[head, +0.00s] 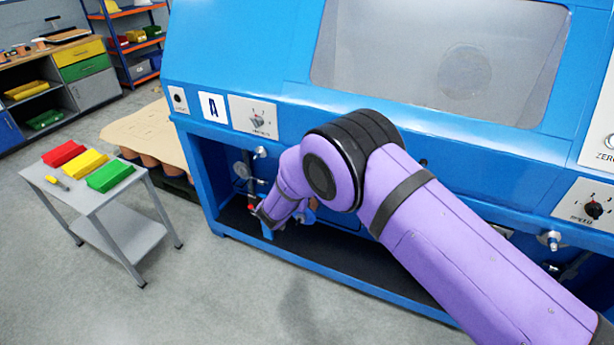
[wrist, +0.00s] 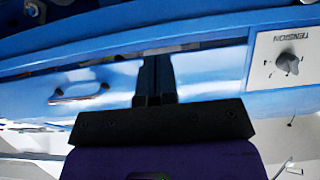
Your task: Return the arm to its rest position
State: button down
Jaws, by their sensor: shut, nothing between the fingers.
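My purple arm reaches across the front of the blue machine (head: 240,65) in the head view. Its elbow is bent, and the forearm hangs down into the machine's open lower bay. My gripper (head: 268,224) is small there and partly hidden by the wrist. In the wrist view my gripper (wrist: 157,76) shows two black fingers together with nothing between them. Behind the fingers is a blue panel with a silver handle (wrist: 80,93). A TENSION plate with a grey knob (wrist: 288,62) is to the right. I cannot tell whether the fingers touch the panel.
A grey side table (head: 105,198) with red, yellow and green bins stands left of the machine. A pallet with a cardboard-coloured top (head: 145,130) is between them. Shelves (head: 130,40) and a workbench (head: 85,75) are at the back left. The floor in front is clear.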

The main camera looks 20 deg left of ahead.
jog(key=w+d+r+m+g+h, duration=0.1)
jog(key=w+d+r+h, duration=0.15)
jog(key=d+r, duration=0.6)
jog(key=w+d+r+m+g+h, duration=0.15)
jog(key=w+d+r, duration=0.25)
jog(key=d+r, duration=0.45)
jog(key=s+d+r+g+h, duration=0.1)
jog(key=s+d+r+g, duration=0.1)
jog(key=d+r, duration=0.85)
jog(key=s+d+r+g+h, duration=0.1)
jog(key=s+d+r+g, duration=0.15)
jog(key=d+r, duration=0.75)
jog(key=s+d+r+g+y, duration=0.1)
jog(key=s+d+r, duration=0.3)
jog(key=s+d, duration=0.35)
jog(key=s+d+r+g+y, duration=0.15)
jog(key=s+d+r, duration=0.25)
jog(key=s+d, duration=0.4)
jog(key=s+d+n+y, duration=0.1)
jog(key=s+d+y, duration=0.1)
jog(key=s, duration=0.8)
jog(key=s+d+n+y, duration=0.2)
jog(key=s+d, duration=0.3)
jog(key=s, duration=0.5)
jog(key=shift+t, duration=0.45)
jog(key=shift+r, duration=0.1)
